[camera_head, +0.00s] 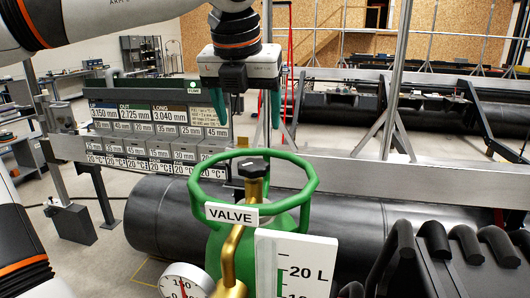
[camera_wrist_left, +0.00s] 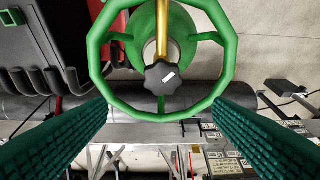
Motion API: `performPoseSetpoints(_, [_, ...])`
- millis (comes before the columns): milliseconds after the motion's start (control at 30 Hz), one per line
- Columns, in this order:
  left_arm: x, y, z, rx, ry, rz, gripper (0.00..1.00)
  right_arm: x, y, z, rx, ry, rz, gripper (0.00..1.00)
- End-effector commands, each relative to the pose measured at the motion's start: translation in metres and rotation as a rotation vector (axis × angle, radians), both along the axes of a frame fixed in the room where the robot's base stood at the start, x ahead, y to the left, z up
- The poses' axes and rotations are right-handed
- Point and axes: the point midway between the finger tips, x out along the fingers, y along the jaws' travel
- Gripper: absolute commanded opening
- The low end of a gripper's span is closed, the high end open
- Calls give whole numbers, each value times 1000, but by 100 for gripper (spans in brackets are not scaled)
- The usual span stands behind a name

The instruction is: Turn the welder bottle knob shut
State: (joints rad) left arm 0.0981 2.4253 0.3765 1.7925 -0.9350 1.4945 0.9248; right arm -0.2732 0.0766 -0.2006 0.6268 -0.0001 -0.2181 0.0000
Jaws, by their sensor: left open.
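The green welder bottle (camera_head: 227,252) stands upright in the front middle of the head view, with a green guard ring (camera_head: 309,187) around its top and a VALVE label (camera_head: 232,213). The black lobed knob (camera_head: 253,167) sits on the brass valve inside the ring, with a white mark on top. It also shows in the left wrist view (camera_wrist_left: 162,78). My left gripper (camera_head: 247,107) points down, open and empty, above the knob and apart from it. Its green fingers lie wide to either side. My right gripper is not in view.
A gauge (camera_head: 184,284) and a white 20 L scale plate (camera_head: 295,268) stand in front of the bottle. A large black pipe (camera_head: 160,217) and a metal rail (camera_head: 345,173) run behind it. A rack with black hooks (camera_head: 435,240) is at right. A label board (camera_head: 160,128) hangs at left.

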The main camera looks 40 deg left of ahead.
Motion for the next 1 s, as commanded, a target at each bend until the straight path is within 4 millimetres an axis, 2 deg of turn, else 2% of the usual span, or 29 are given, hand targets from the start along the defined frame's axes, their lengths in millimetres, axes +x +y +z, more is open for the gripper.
performPoseSetpoints(200, [13, 8, -37, -4, 6, -3, 75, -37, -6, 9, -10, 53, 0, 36])
performPoseSetpoints(300, [20, 11, -56, -5, 6, -3, 75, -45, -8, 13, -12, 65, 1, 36])
performPoseSetpoints(433, [27, 15, -77, -5, 5, -3, 75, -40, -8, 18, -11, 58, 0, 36])
performPoseSetpoints(667, [35, 20, -99, -4, 2, -2, 75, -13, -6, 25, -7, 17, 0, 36])
performPoseSetpoints(1000, [36, 20, -102, -3, 0, -1, 74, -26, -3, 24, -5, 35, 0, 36])
